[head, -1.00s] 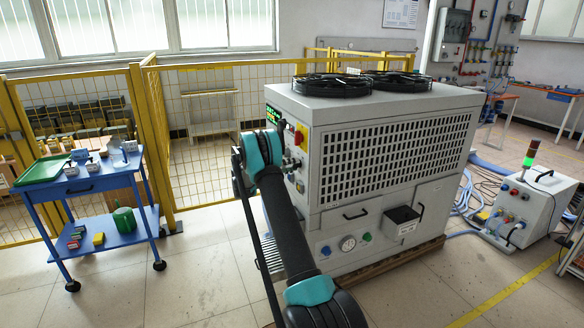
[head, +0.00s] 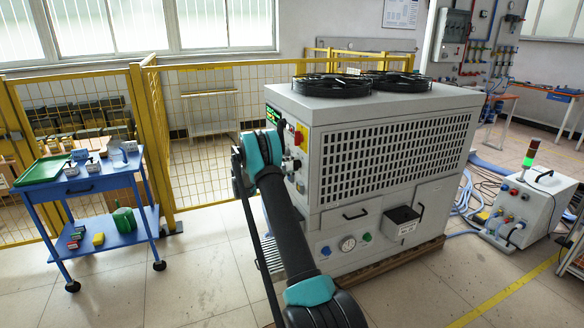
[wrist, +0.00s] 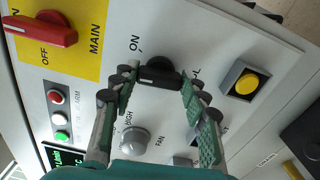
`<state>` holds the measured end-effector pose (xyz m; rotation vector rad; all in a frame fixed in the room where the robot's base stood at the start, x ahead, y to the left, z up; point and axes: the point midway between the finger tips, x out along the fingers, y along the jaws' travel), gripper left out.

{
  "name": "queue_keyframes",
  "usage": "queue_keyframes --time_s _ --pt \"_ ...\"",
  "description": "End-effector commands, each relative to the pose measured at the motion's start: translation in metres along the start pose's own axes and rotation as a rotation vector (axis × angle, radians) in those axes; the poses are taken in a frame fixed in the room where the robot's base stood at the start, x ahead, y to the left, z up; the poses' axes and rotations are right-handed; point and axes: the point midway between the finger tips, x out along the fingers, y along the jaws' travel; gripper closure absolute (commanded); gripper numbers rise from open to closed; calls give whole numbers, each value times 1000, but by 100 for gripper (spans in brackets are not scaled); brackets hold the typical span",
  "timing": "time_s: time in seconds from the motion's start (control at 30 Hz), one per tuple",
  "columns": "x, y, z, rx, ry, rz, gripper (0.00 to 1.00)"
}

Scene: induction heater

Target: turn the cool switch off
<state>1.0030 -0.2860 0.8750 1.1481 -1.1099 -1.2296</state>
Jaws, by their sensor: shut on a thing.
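The black rotary switch (wrist: 160,74) shows in the wrist view, on the light panel beside the printed word ON. A partly hidden label ending in L is just to its right, so I cannot read all of it. My gripper (wrist: 159,77) has one green-padded finger at each end of the black handle and is shut on it. The handle lies roughly crosswise in the picture.
A red main switch (wrist: 42,31) on a yellow plate is at upper left in the wrist view. A yellow button (wrist: 246,84) is at right, a grey knob (wrist: 134,138) below. A blue trolley (head: 90,185) stands left of the machine, with clear floor between.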

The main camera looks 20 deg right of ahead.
Motion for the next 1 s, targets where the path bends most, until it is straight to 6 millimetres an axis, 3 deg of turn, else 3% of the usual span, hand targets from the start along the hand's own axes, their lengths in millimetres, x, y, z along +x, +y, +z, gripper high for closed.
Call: queue_keyframes --time_s 0.67,0.7,0.83,1.0 --pt "-1 0 -1 -66 2 -1 84" --pt "-1 0 -1 -66 2 -1 51" --pt "-1 0 0 -65 2 -1 35" --pt "-1 0 0 -65 1 -1 34"
